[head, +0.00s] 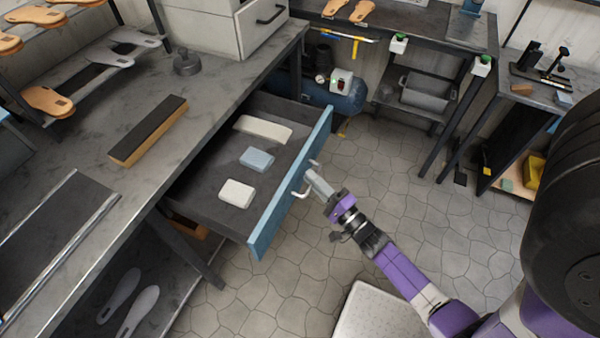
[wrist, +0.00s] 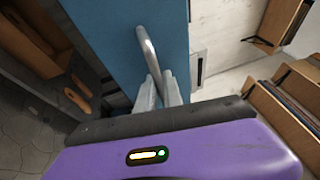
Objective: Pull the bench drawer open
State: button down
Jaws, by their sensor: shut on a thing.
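The bench drawer (head: 290,190) has a blue front and stands pulled out from under the grey workbench, with its inside in view. A pale block, a blue block and a long pale piece lie in it. A curved metal handle (head: 301,191) sits on the drawer front; it also shows in the wrist view (wrist: 147,48) against the blue panel. My gripper (head: 313,174) is at the handle, outside the drawer front. In the wrist view its two fingers (wrist: 158,88) are closed around the lower end of the handle.
The workbench top (head: 215,105) holds a dark-topped wooden block (head: 149,130) and a small grey weight (head: 186,62). A compressor (head: 340,92) stands on the floor behind the drawer. The tiled floor (head: 400,190) right of the drawer is largely clear.

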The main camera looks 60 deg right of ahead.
jog(key=shift+s+f, duration=0.1)
jog(key=shift+s, duration=0.4)
jog(key=c, duration=1.8)
grip_release()
jog(key=shift+o, duration=0.2)
jog(key=b+v, duration=0.1)
jog(key=v, duration=0.6)
jog(key=shift+s+b, duration=0.3)
jog(key=shift+s, duration=0.05)
jog(key=shift+a, duration=0.1)
